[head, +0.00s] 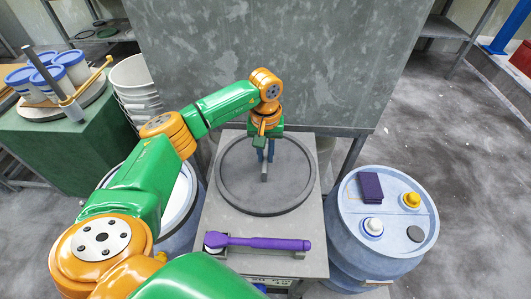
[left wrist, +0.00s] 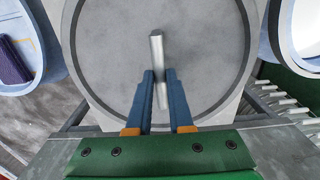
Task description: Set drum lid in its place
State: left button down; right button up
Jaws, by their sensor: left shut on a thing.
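A round dark grey lid (head: 235,190) with a raised rim lies flat on the grey stand in the middle of the head view. It also fills the upper middle of the left wrist view (left wrist: 120,75). A short metal bar (left wrist: 157,48) stands over its middle like a handle. My left gripper (head: 266,155) reaches down over the lid. Its blue fingers (left wrist: 160,76) are shut on the bar. Whether the bar is fixed to the lid is hard to see. A blue drum with a white rim (head: 186,197) is partly hidden behind my left arm. My right gripper is out of view.
A purple-handled tool (head: 262,243) lies at the stand's front edge. A closed blue drum (head: 345,215) at right carries a purple block (head: 370,187) and caps. A green bench (head: 50,150) with small pails and stacked white buckets (head: 135,85) are at left. A grey panel (head: 300,60) rises behind.

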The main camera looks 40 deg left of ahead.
aim_at(265, 158)
pick_arm(q)
notch_tip(265, 158, up, 6)
jog(key=p, duration=0.5)
jog(key=shift+r, duration=0.2)
jog(key=shift+f, duration=0.1)
dwell(0.4)
